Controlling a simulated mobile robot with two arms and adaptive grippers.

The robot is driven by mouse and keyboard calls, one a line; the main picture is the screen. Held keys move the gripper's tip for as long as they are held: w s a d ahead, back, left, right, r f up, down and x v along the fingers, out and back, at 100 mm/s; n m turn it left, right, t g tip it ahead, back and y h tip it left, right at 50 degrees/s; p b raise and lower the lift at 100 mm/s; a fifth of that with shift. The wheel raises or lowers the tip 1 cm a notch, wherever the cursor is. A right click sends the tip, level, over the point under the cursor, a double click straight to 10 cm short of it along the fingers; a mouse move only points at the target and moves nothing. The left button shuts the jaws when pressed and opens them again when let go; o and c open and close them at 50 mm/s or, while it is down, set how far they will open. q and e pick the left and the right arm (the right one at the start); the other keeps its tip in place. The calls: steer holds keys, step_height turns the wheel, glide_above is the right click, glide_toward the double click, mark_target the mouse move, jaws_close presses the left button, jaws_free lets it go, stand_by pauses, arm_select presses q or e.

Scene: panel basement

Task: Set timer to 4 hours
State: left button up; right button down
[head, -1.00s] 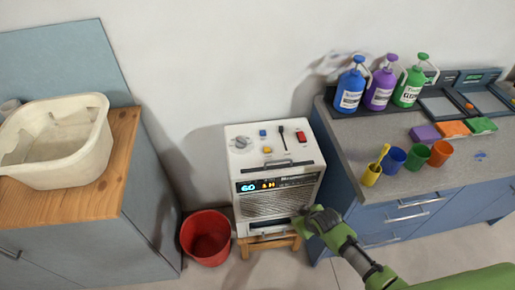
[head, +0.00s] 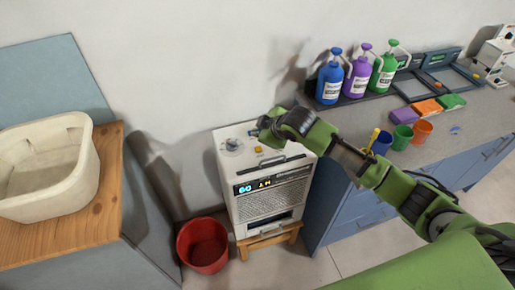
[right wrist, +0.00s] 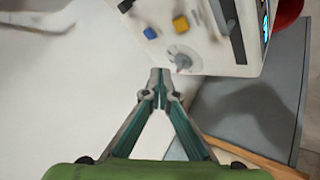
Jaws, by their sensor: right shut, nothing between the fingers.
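A white box-shaped appliance (head: 270,200) stands on a small wooden stool, its lit display (head: 258,187) reading 60. On its top are a round grey knob (head: 232,146) and a yellow button (head: 258,150). The right wrist view shows the knob (right wrist: 183,60), the yellow button (right wrist: 180,23) and a blue button (right wrist: 150,32). My right gripper (head: 260,132) is shut and empty, over the back part of the appliance's top in the head view. In the right wrist view its fingertips (right wrist: 160,78) are beside the knob; contact cannot be told. My arm hides the red switch. My left gripper is not in view.
A red bucket (head: 203,245) stands left of the appliance. A blue cabinet (head: 345,205) with bottles and cups on its counter is close on the right. A white basin (head: 45,165) sits on a wooden-topped cabinet at the left. The wall is close behind.

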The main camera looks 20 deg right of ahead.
steer(key=shift+w+d+r, duration=0.3)
steer(key=shift+w+r, duration=0.15)
steer(key=shift+w, duration=0.05)
steer(key=shift+w+d+r, duration=0.25)
steer(key=shift+w+r, duration=0.2)
steer(key=shift+w, duration=0.05)
steer(key=shift+d, duration=0.1)
steer(key=b, duration=0.8)
glide_above(259, 150)
step_height(259, 150, down, 7)
steer(key=shift+d+r, duration=0.1)
steer(key=shift+r, duration=0.1)
steer(key=shift+w+f, duration=0.1)
steer(key=shift+f, duration=1)
steer(key=shift+f, duration=0.1)
